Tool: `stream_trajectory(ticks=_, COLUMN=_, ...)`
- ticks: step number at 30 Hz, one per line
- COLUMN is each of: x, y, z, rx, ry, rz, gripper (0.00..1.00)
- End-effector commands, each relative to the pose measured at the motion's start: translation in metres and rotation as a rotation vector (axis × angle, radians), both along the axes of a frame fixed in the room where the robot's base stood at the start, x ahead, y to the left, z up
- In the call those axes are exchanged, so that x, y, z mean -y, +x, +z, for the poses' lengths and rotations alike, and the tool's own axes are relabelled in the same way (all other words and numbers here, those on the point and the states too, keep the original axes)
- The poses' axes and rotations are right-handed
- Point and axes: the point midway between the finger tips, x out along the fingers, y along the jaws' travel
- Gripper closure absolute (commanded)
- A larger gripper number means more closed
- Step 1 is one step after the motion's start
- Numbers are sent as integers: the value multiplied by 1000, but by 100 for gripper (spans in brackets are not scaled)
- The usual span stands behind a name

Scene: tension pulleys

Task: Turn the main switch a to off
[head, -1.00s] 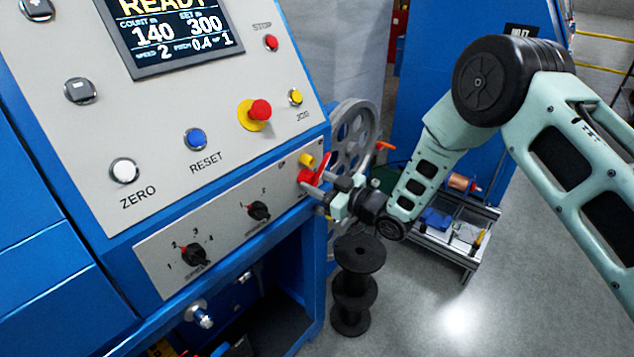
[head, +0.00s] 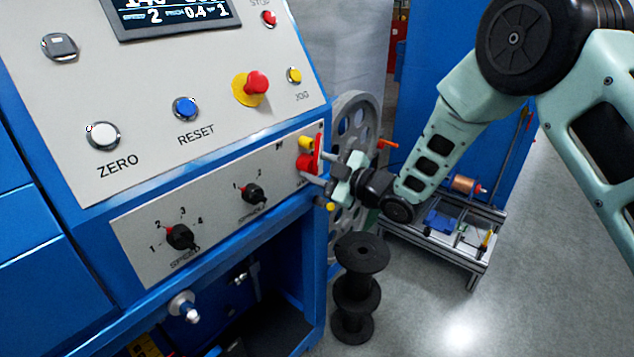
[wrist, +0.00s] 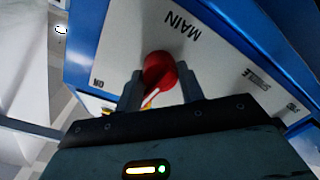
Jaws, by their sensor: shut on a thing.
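The main switch (head: 306,162) is a red rotary handle at the right end of the lower grey switch panel. Its red bar stands nearly upright in the head view. In the wrist view the red knob (wrist: 160,69) sits under the word MAIN, with the ON mark to its left. My gripper (head: 321,168) is at the switch, with one finger above the other. In the wrist view my gripper (wrist: 161,88) has a finger on each side of the red handle and is shut on it. The fingers partly hide the handle, and no OFF mark is readable.
A speed knob (head: 180,237) and another black knob (head: 254,194) are on the same panel. A red emergency button (head: 255,83) is above. A grey spoked wheel (head: 350,125) stands behind my gripper, and a black spool (head: 358,285) stands below.

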Motion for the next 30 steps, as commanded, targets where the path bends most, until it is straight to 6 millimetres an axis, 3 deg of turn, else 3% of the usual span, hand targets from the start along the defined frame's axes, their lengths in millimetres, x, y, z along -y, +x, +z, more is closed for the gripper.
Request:
stream_trajectory(ticks=2, x=-1, y=-1, z=-7, rx=62, ry=-44, rz=3, gripper=100)
stream_trajectory(ticks=30, x=-2, y=-2, z=-6, rx=706, ry=-551, rz=2, gripper=100)
